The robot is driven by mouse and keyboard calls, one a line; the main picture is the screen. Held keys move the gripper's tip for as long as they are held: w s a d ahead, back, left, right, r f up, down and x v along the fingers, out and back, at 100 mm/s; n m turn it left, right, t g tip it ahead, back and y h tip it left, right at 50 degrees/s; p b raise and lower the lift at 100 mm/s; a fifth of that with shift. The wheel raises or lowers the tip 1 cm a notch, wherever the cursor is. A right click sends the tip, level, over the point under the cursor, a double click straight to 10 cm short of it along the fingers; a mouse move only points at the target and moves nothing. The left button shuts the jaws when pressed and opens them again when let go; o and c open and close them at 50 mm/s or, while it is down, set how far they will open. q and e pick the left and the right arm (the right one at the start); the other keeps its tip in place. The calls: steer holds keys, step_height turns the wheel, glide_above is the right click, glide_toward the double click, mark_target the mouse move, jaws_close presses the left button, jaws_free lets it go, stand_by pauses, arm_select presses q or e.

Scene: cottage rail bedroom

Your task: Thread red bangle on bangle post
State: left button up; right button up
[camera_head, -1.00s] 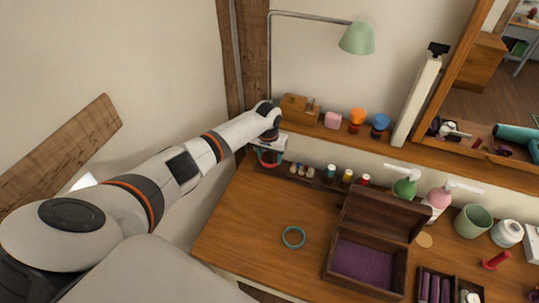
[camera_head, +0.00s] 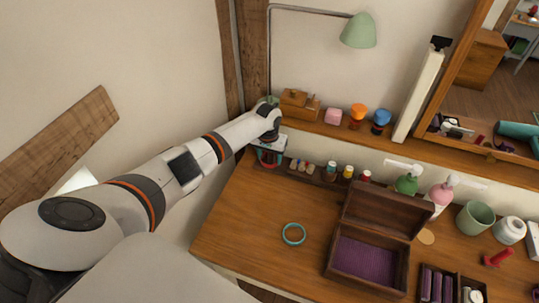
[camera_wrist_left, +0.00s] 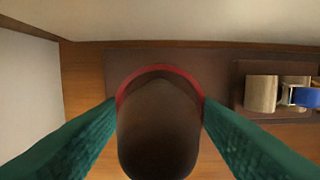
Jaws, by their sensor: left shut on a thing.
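The red bangle (camera_head: 268,166) is at the far left of the dresser top, below my left gripper (camera_head: 270,152). In the left wrist view, my gripper (camera_wrist_left: 160,112) has its two teal fingers shut on the red bangle (camera_wrist_left: 160,68), one at each side. The dark brown, round-topped bangle post (camera_wrist_left: 158,135) rises between the fingers. The far arc of the bangle passes behind the post; the near arc is hidden, though the bangle looks to be around the post. The post is hardly visible in the head view. My right gripper is not in view.
A teal bangle (camera_head: 293,234) lies on the open dresser top (camera_head: 245,220). An open box with purple lining (camera_head: 365,258) stands to its right. A rack of small spools (camera_head: 318,172) is just right of my gripper. A shelf (camera_head: 340,130) runs behind.

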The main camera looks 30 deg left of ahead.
arm_select(q)
steer(key=shift+f, duration=0.2)
steer(key=o, duration=1.1)
steer(key=shift+c, duration=0.2)
step_height(320, 180, up, 12)
steer(key=s, duration=0.1)
steer(key=shift+s+d, duration=0.2)
steer(key=shift+f, duration=0.1)
